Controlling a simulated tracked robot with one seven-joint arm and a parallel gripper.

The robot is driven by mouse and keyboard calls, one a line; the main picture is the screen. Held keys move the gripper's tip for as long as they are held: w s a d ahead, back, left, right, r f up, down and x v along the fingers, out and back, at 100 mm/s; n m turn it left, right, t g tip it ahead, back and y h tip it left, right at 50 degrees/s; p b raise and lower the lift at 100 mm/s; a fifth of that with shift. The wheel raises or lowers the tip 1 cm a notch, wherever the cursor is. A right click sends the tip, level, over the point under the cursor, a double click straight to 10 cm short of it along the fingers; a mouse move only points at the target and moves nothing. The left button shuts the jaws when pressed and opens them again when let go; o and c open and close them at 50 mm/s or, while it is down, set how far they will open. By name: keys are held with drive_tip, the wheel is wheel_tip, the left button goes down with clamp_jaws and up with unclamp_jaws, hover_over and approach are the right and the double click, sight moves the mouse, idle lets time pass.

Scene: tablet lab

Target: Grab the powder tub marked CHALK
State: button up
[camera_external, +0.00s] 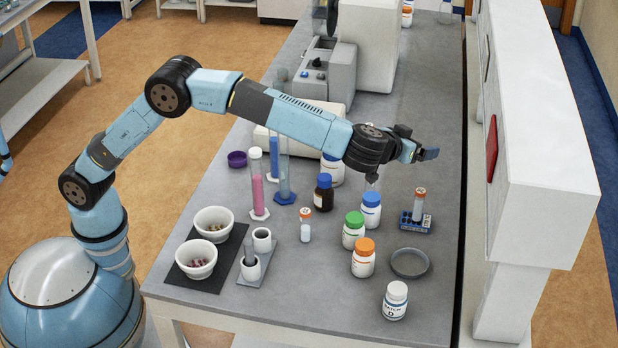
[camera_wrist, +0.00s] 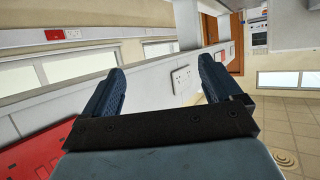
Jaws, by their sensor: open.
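Several white tubs stand on the grey bench: one with a green lid (camera_external: 353,232), one with an orange lid (camera_external: 363,261), one with a blue lid (camera_external: 371,212), and one with a white lid (camera_external: 395,302) nearest the front. Another white tub (camera_external: 331,173) is partly hidden behind my arm. The white-lidded tub has dark lettering, but I cannot read CHALK on any of them. My gripper (camera_external: 428,154) is above the bench's right side, beyond these tubs and apart from them. In the wrist view my gripper (camera_wrist: 163,75) is open and empty, facing the wall.
A brown bottle (camera_external: 323,194), a small orange-capped vial (camera_external: 305,227) and a blue rack (camera_external: 415,222) stand near the tubs. A shallow grey dish (camera_external: 410,263) lies to the right. Measuring cylinders (camera_external: 257,185) and mortars (camera_external: 213,224) are left. A white upright unit (camera_external: 540,160) borders the right.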

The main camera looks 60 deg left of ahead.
wheel_tip(320, 180, up, 4)
drive_tip(key=n+g+h, duration=0.3)
drive_tip(key=n+g, duration=0.6)
drive_tip(key=g, duration=0.4)
hover_over(333, 165)
drive_tip(key=a, duration=0.2)
wheel_tip(333, 165, down, 12)
drive_tip(key=shift+w+d+f, duration=0.1)
drive_tip(key=shift+d, duration=0.05)
drive_tip(key=s+a+r+n+t+h, duration=0.2)
drive_tip(key=a+r+n+t+h, duration=0.1)
drive_tip(key=a+r+n+h, duration=0.85)
wheel_tip(333, 165, down, 17)
drive_tip(key=a+m+h, duration=0.1)
drive_tip(key=a+m, duration=0.1)
drive_tip(key=shift+w+x, duration=0.1)
drive_tip(key=shift+x, duration=3.55)
drive_tip(key=shift+w+x, duration=0.15)
drive_tip(key=shift+x, duration=3.5)
